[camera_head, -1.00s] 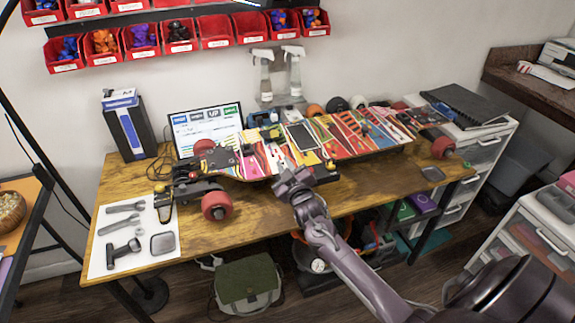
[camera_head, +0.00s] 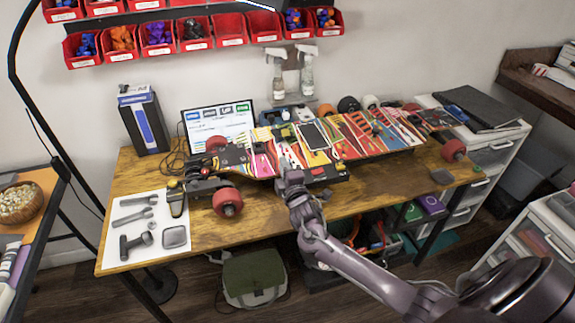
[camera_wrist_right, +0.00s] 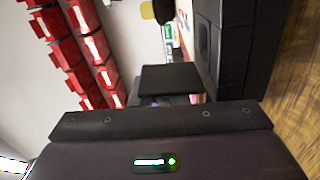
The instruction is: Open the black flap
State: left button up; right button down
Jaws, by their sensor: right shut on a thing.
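The skateboard (camera_head: 360,140) with the colourful deck lies across the table. A black box part (camera_head: 335,175) with a red patch sits at its front edge, near the middle. My right gripper (camera_head: 290,178) is at the left end of this black part and is shut on the black flap there; the arm hides most of the contact. In the right wrist view a dark flat piece (camera_wrist_right: 172,79) lies just beyond the gripper body, and a black block (camera_wrist_right: 230,45) stands close beside it on the right. How far the flap is open cannot be told. My left gripper is not in view.
A red wheel (camera_head: 228,202) stands left of the gripper. A monitor (camera_head: 218,122), spray bottles (camera_head: 306,75) and red bins (camera_head: 231,33) are behind. The table's front strip (camera_head: 370,190) is mostly clear.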

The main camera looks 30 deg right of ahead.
jog(key=shift+w+a+f+n, duration=0.1)
jog(key=shift+a+f+n, duration=0.1)
jog(key=shift+n, duration=0.55)
jog(key=shift+s+a+f+n, duration=0.1)
jog(key=shift+a+n, duration=0.1)
jog(key=shift+n, duration=0.5)
jog(key=shift+w+a+f+n, duration=0.1)
jog(key=shift+a+f+n, duration=0.1)
jog(key=shift+n, duration=0.55)
jog(key=c, duration=1.7)
grip_release()
jog(key=v, duration=0.7)
jog(key=shift+s+a, duration=0.1)
jog(key=shift+s, duration=0.3)
